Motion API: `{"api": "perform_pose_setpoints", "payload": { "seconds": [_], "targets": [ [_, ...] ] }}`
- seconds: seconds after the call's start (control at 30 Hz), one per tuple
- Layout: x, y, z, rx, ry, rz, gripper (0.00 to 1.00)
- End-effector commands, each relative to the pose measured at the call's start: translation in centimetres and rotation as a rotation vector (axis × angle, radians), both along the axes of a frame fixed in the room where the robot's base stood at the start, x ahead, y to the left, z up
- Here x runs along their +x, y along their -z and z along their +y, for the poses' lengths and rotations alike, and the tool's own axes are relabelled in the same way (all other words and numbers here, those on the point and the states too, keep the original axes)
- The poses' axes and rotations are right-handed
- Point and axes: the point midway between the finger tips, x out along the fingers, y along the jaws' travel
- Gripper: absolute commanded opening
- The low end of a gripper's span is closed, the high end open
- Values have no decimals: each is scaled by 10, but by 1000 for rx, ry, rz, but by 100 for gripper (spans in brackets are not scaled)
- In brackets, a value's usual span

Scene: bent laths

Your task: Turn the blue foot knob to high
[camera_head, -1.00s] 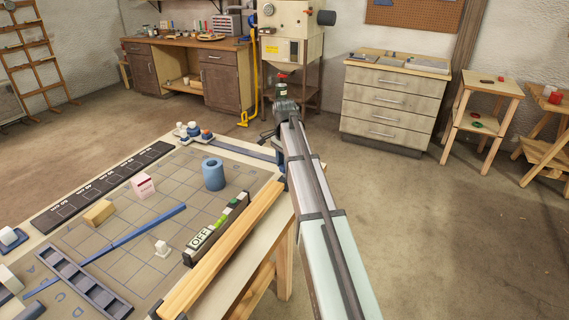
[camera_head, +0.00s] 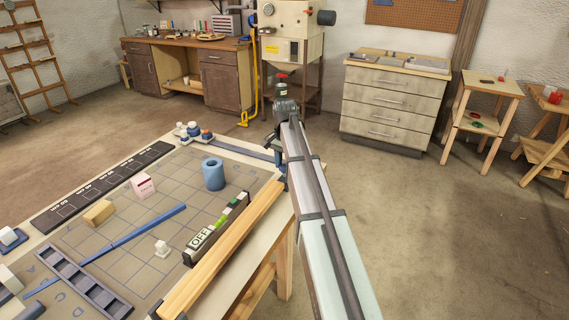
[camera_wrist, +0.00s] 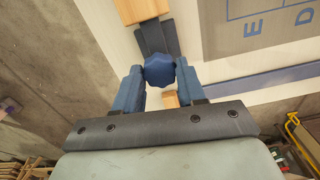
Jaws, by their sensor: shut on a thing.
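The blue foot knob (camera_wrist: 160,70) is a faceted, rounded knob at the end of a dark bracket in the wrist view. My gripper (camera_wrist: 159,85) has one blue finger on each side of it and is shut on it. In the head view my arm reaches to the table's right edge, and its wrist hides the knob. A dark display bar (camera_head: 217,231) on the table reads "OFF" at its near end, with green and pale segments further along. I cannot make out a setting mark on the knob.
A wooden rail (camera_head: 222,250) runs beside the display bar. A blue cylinder (camera_head: 213,174), a pink-white box (camera_head: 143,186), a wooden block (camera_head: 98,213), a blue lath (camera_head: 133,235) and a slotted tray (camera_head: 83,283) lie on the table. Open floor is to the right.

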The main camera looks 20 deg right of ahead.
Motion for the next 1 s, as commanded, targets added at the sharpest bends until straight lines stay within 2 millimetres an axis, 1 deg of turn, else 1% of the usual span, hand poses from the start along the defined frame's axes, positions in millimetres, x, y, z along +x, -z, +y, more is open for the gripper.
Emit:
{"api": "perform_pose_setpoints", "payload": {
  "seconds": [1.0],
  "targets": [
    [0, -1, 0, -1, -965, -1, 9]
  ]
}}
